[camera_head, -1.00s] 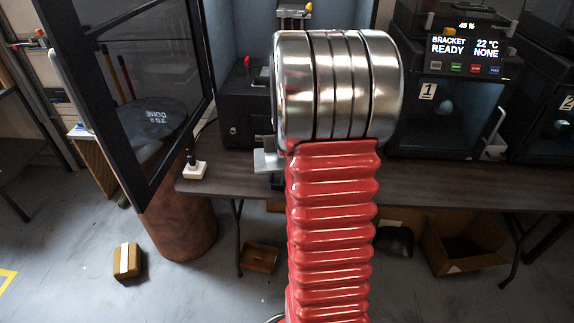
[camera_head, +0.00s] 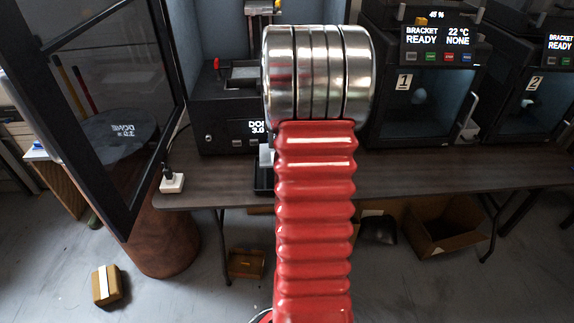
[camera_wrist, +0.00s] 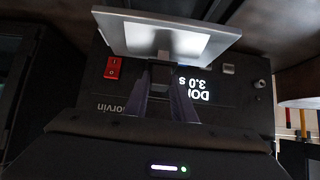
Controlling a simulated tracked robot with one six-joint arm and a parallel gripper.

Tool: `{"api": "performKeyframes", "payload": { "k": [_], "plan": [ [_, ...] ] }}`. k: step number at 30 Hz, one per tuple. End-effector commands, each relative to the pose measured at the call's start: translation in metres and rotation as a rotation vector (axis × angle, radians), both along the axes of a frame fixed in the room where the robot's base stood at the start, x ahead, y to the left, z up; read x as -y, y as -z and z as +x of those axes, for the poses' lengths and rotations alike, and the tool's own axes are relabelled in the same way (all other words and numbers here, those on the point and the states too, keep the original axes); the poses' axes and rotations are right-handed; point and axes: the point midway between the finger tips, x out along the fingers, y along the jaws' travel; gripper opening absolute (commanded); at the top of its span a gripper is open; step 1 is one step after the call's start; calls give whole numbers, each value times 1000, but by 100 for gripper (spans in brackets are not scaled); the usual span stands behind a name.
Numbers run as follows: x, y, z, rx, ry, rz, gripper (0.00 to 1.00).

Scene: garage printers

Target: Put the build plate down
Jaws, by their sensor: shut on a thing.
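The build plate (camera_wrist: 168,36) is a flat light-grey slab with a block beneath it in the wrist view. My gripper (camera_wrist: 161,82) is shut on the dark stem of the build plate and holds it in front of a black printer. The printer (camera_head: 222,120) has a display reading "DO…" and "3.0", partly covered by my arm. In the head view my red arm and its metal joint hide the gripper and most of the plate. A small pale piece (camera_head: 265,155) shows left of my arm, perhaps the plate's edge.
A dark table (camera_head: 400,175) runs along the back. A black tray edge (camera_head: 263,180) shows beside my arm. An open glazed door (camera_head: 120,130) stands at left. A white plug block (camera_head: 172,183) sits at the table's left end. Printer 1 (camera_head: 420,100) and printer 2 (camera_head: 535,110) stand right.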

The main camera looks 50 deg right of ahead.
Motion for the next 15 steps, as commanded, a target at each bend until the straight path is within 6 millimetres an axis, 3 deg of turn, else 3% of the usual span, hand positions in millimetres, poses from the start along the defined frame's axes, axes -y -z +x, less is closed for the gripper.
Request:
{"api": "performKeyframes", "payload": {
  "k": [6, 15],
  "plan": [
    [0, 34, 1, 0, -1, 1, 0],
    [0, 45, 1, 3, -1, -3, 0]
  ]
}}
